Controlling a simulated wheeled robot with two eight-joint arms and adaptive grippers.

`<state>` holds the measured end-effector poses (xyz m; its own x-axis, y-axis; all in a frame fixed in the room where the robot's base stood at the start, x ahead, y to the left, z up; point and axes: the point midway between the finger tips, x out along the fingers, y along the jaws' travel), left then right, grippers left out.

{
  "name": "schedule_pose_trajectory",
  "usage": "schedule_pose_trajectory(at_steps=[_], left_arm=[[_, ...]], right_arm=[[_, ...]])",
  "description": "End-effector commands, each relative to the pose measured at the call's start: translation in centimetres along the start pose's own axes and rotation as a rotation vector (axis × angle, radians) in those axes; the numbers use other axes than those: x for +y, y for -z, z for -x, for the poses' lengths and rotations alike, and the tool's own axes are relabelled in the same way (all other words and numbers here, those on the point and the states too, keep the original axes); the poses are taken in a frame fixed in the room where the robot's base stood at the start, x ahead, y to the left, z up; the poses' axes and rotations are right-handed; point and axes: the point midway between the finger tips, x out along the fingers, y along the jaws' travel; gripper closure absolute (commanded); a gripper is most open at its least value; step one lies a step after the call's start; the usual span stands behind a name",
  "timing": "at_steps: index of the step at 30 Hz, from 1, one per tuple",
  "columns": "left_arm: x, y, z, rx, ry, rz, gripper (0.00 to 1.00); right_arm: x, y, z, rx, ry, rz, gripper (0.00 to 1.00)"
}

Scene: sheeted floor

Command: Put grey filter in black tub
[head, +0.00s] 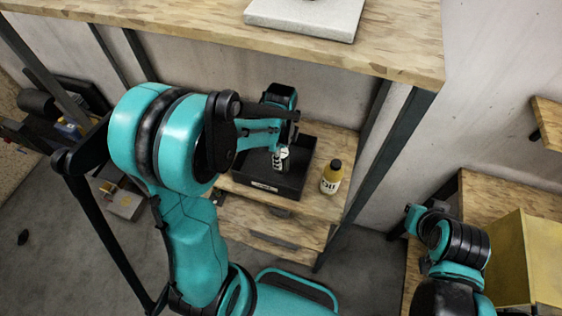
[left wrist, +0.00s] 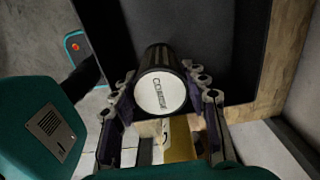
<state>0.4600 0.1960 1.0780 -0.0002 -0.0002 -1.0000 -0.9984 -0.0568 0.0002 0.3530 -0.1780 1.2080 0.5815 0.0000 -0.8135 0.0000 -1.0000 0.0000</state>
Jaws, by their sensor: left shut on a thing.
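My left gripper (head: 281,156) is over the black tub (head: 256,188), which stands on a wooden shelf. In the left wrist view, the two fingers of my left gripper (left wrist: 161,88) are shut on the sides of the grey filter (left wrist: 160,92). The filter is a dark ribbed cylinder with a white labelled round end facing the camera. The tub (left wrist: 257,50) lies behind it in that view. I cannot tell whether the filter touches the tub floor. My right gripper is not clearly seen; only parts of my right arm show at lower right.
A yellow oil bottle (head: 331,178) with a dark cap stands just right of the tub. The wooden top (head: 400,52) above carries a pale slab (head: 305,18). A dark post (head: 375,170) rises right of the bottle. A yellow box (head: 525,255) stands at far right.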

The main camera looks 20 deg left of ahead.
Motion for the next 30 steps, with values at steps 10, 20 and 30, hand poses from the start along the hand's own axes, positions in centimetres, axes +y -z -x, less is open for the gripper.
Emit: schedule_pose_trajectory(at_steps=[10,20,30], left_arm=[[-0.1,0.0,-4.4,0.0,0.0,0.0,0.86],[0.0,0.0,-4.8,0.0,0.0,0.0,0.86],[0.0,0.0,-5.0,0.0,0.0,0.0,0.35]], right_arm=[[0.0,-0.4,-0.7,0.0,0.0,0.0,1.0],[0.0,-0.5,-0.7,0.0,0.0,0.0,1.0],[0.0,-0.6,-0.9,0.0,0.0,0.0,1.0]])
